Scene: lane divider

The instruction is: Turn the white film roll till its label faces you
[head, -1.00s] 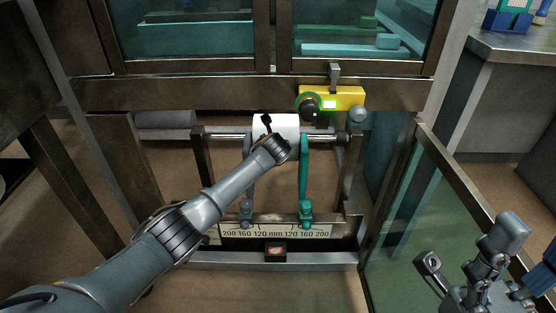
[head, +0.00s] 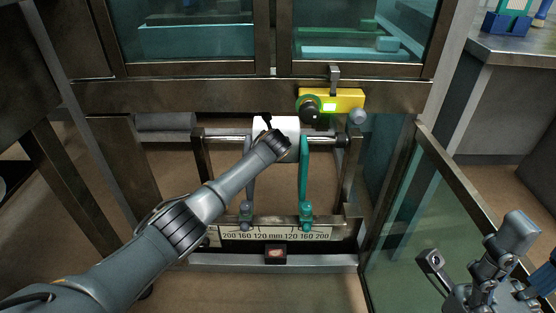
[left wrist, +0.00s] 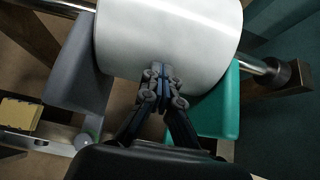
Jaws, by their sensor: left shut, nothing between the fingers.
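The white film roll (head: 289,124) sits on a horizontal metal bar between a grey arm and a teal arm (head: 304,170). In the left wrist view the roll (left wrist: 170,35) fills the top middle, its visible side plain white with no label showing. My left gripper (left wrist: 160,72) is shut and empty, its fingertips at the roll's lower edge; I cannot tell whether they touch it. In the head view my left wrist hides part of the roll.
A scale plate (head: 275,232) with numbers runs below the roll. A yellow box (head: 345,98) with a lit green window is above right. The glass door (head: 405,220) stands open at the right. A grey roll (head: 163,121) lies behind at left.

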